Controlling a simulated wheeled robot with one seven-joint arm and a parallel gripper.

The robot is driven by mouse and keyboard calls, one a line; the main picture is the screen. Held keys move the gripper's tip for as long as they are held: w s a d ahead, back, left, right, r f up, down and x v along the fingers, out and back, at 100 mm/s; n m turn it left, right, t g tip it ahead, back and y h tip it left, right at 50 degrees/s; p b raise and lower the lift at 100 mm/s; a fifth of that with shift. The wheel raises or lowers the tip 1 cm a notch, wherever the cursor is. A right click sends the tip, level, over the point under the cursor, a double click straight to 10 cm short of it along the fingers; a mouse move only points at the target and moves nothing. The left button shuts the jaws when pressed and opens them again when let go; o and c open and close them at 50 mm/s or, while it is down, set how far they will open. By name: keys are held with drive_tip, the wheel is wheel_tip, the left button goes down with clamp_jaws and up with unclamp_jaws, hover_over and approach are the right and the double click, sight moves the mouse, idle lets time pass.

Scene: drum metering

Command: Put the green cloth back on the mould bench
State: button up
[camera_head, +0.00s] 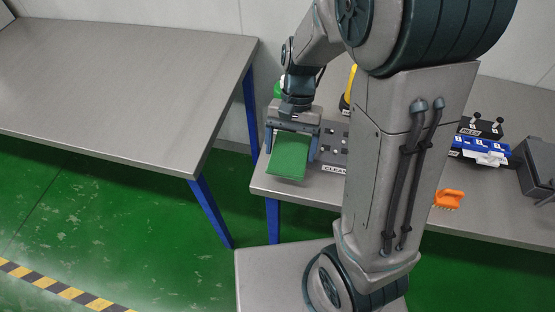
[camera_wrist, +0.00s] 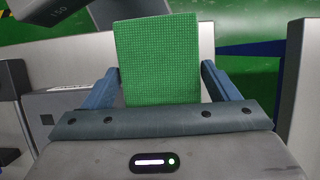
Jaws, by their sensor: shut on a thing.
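The green cloth (camera_head: 288,156) is a flat rectangle held in my gripper (camera_head: 291,147) at the left end of the right-hand bench (camera_head: 262,187). In the wrist view the cloth (camera_wrist: 158,58) stands out between the two blue fingers of my gripper (camera_wrist: 163,85), which are shut on it. The cloth appears to be above the bench's front left corner; I cannot tell whether it touches the top. A dark plate with a label reading "CLEAN" (camera_head: 336,169) lies just right of the cloth, partly hidden by my arm.
An empty grey bench (camera_head: 120,80) with blue legs stands at the left, across a gap. Further right on the right-hand bench are an orange brush (camera_head: 448,199), a blue rack (camera_head: 480,149), a block labelled "FREE" (camera_head: 478,128) and a dark box (camera_head: 536,166). My arm hides the bench's middle.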

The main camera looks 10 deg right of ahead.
sight(278, 151)
drive_tip(key=a+f, duration=0.1)
drive_tip(key=a, duration=0.2)
drive_tip(key=shift+s+f, duration=0.2)
drive_tip(key=shift+f, duration=2.2)
drive_tip(key=shift+f, duration=0.2)
drive_tip(key=o, duration=0.9)
drive_tip(key=shift+r, duration=0.15)
